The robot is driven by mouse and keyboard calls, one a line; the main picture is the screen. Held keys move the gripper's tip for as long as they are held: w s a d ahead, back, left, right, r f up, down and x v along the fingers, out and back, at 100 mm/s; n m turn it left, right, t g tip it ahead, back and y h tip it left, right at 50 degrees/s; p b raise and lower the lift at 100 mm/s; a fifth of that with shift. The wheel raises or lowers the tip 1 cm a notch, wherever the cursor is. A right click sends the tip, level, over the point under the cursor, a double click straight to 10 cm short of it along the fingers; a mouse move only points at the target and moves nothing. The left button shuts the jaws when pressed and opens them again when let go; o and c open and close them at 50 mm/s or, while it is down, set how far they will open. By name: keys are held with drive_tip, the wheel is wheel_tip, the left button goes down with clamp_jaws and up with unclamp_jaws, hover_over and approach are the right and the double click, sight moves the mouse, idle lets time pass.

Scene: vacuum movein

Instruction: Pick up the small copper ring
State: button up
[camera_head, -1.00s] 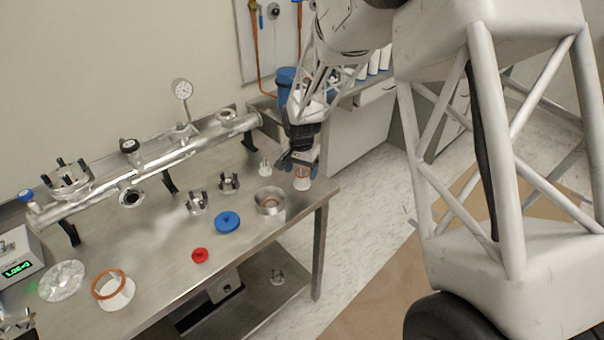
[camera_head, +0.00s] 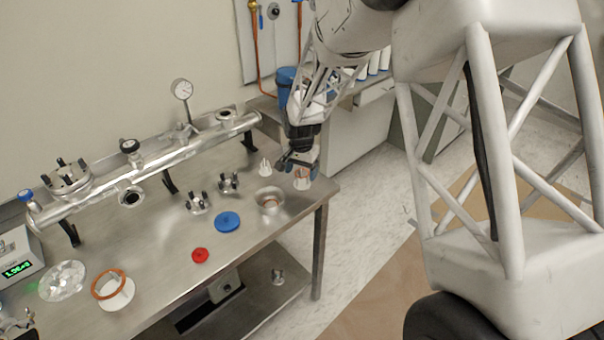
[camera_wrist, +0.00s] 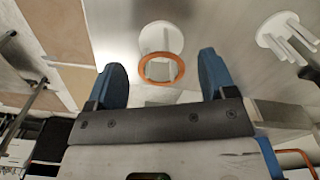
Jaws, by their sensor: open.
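The small copper ring (camera_wrist: 181,70) sits around a white stand (camera_wrist: 160,36) in the wrist view, and the stand's round flange shows beyond it. In the head view, the stand and small ring (camera_head: 302,177) are near the right end of the steel bench, partly hidden by my gripper. My gripper (camera_wrist: 161,72) is open and empty. Its two blue fingers appear on either side of the ring in the wrist view, apart from it. In the head view, my gripper (camera_head: 300,162) is just above and behind the stand; the exact height gap is unclear.
Left of the ring stands a white pronged stand (camera_head: 265,167), also in the wrist view (camera_wrist: 290,38). Nearby are a metal cup (camera_head: 270,201), blue cap (camera_head: 228,221) and red cap (camera_head: 200,255). A larger copper ring (camera_head: 95,291) is far left. The bench edge (camera_head: 325,196) is close by.

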idle(0.4)
drive_tip(key=c, duration=0.9)
drive_tip(key=shift+r, duration=0.1)
drive_tip(key=shift+r, duration=0.9)
drive_tip(key=shift+c, duration=0.5)
drive_tip(key=s+d+r, duration=0.1)
drive_tip(key=s+d, duration=0.1)
drive_tip(key=s, duration=0.5)
drive_tip(key=s+d+r, duration=0.2)
drive_tip(key=s, duration=0.6)
drive_tip(key=shift+s+d+r, duration=0.2)
drive_tip(key=shift+d+r, duration=0.05)
drive_tip(key=shift+d, duration=0.05)
drive_tip(key=shift+w+a, duration=0.1)
drive_tip(key=shift+w, duration=0.05)
